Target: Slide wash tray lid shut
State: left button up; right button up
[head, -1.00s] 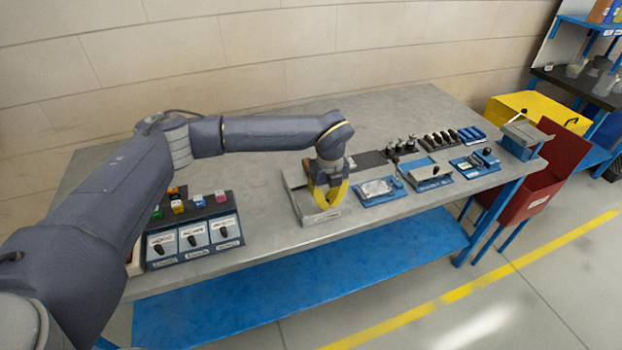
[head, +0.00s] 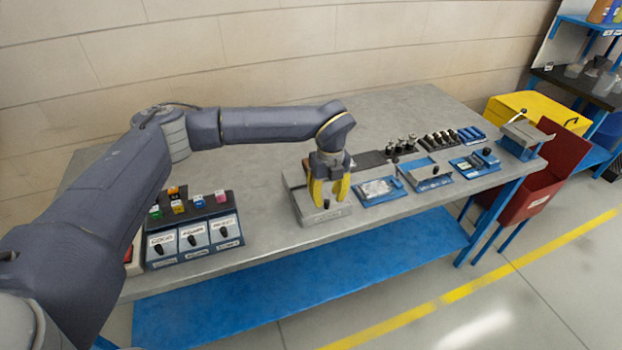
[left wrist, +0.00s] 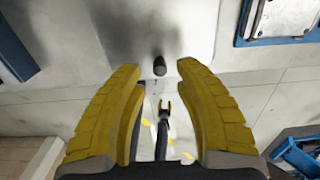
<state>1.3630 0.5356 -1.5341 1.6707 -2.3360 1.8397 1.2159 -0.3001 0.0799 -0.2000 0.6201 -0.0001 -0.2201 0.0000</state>
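The wash tray (head: 296,192) is a grey metal box at the bench's front edge. A small black knob (head: 326,204) stands at its front, apparently on the lid. The knob also shows in the left wrist view (left wrist: 160,67) on a pale plate (left wrist: 150,20), just past and between the fingertips. My left gripper (head: 328,202) points down over the tray's front with its yellow fingers apart, empty and not closed on the knob. The gripper hides part of the tray, so I cannot tell how far the lid covers it.
A switch panel with coloured blocks (head: 195,238) stands to the left. Blue trays (head: 380,191) and black racks of parts (head: 400,146) stand to the right. A red bin (head: 530,190) is beyond the bench's right end. The bench behind the switch panel is bare.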

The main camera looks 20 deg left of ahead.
pick_arm(q)
jog(key=shift+r, duration=2.3)
